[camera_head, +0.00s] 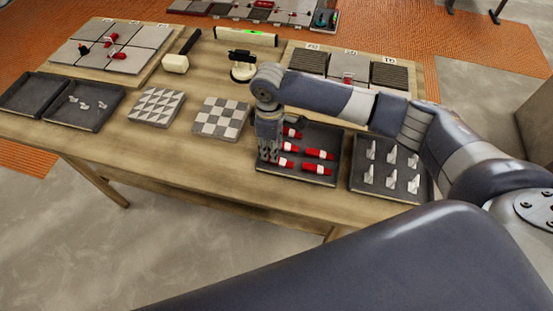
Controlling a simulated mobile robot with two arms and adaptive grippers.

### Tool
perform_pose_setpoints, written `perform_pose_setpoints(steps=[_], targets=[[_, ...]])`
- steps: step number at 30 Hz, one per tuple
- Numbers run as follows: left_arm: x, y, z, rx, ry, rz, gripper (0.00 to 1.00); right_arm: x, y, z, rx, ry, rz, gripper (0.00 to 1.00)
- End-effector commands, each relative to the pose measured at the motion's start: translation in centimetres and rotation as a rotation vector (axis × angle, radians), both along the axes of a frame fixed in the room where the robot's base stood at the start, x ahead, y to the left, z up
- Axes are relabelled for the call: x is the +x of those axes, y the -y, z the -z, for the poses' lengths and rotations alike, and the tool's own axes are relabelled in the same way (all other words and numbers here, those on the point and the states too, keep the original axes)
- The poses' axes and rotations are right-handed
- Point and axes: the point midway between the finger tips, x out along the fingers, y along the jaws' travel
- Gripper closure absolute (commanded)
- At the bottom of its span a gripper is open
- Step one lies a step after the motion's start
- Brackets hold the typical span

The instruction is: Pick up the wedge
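Several red wedges with pale middles lie in rows in a dark tray (328,180) at the table's front right. One wedge (313,168) lies at the front of the tray. Another wedge (318,153) lies behind it. My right gripper (269,158) points down at the left side of this tray, close beside the left wedges (285,163) and partly covering them. Its fingers are small and dark, so I cannot tell whether they are apart or hold a wedge. My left gripper is not in view.
A tray of grey clips (355,186) stands to the right. Two patterned tiles (222,119) lie to the left, with two more dark trays (32,95) beyond. A mallet (176,63), a level (246,37), a suction-cup tool (243,70) and tile boards (150,37) are behind.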

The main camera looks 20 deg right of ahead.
Motion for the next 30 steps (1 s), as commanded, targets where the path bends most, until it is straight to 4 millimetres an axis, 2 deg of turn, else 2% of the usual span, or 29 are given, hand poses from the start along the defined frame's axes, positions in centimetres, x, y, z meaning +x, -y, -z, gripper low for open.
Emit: perform_pose_setpoints(steps=[6,10,17,19,21,30], targets=[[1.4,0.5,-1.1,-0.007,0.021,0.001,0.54,0.3,-0.2,3.1,-0.001,-0.003,0.0,0.72],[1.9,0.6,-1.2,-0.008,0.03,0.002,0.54,0.3,-0.2,4.3,0.0,-0.001,-0.001,0.72],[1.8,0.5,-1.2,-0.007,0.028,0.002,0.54,0.3,-0.2,4.5,0.001,0.001,-0.001,0.72],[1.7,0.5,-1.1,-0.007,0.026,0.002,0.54,0.3,-0.2,4.5,0.001,0.001,-0.001,0.85],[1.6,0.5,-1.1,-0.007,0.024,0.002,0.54,0.3,-0.2,4.5,0.001,0.001,-0.001,0.93],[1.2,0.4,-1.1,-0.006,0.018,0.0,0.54,0.3,-0.2,4.4,0.001,0.001,-0.001,0.93]])
